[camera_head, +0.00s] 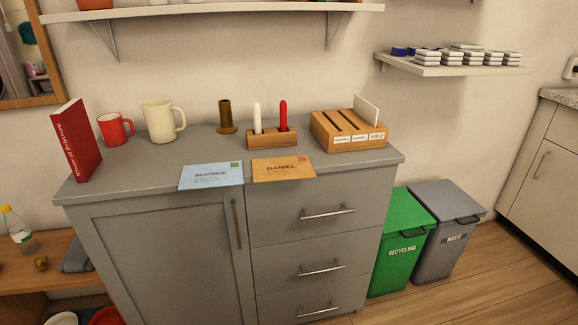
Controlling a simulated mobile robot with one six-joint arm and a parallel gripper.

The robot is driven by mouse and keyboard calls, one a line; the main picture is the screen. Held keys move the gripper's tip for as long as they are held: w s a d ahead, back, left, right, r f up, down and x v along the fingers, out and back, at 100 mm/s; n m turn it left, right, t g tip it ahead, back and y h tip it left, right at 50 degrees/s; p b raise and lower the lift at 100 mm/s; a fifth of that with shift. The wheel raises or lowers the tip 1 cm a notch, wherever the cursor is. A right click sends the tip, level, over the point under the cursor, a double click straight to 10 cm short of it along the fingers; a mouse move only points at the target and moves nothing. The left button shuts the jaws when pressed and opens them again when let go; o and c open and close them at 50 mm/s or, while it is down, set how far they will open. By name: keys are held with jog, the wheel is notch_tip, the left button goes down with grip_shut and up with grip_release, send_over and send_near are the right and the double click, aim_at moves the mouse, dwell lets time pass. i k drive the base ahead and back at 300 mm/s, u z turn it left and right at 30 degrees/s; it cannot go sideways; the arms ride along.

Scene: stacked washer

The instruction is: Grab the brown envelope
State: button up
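The brown envelope (283,169) is orange-brown, reads "DANIEL" and has a small red stamp at its upper right corner. It lies flat at the front edge of the grey cabinet top, above the drawers. A light blue envelope (211,176) reading "BEATRICE" with a green stamp lies just left of it, very close. My gripper is not in view.
Behind the envelopes stand a wooden holder (272,139) with a white and a red candle-like stick, and a slotted wooden sorter (348,131). A red book (77,142), red mug (115,129), cream mug (161,120) and brown peg (226,116) stand leftward. Bins (402,240) stand right.

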aim_at(299, 167)
jog(key=z, duration=0.2)
jog(key=k, duration=0.6)
jog(key=u, duration=1.9)
jog(key=k, duration=0.15)
jog(key=u, duration=1.7)
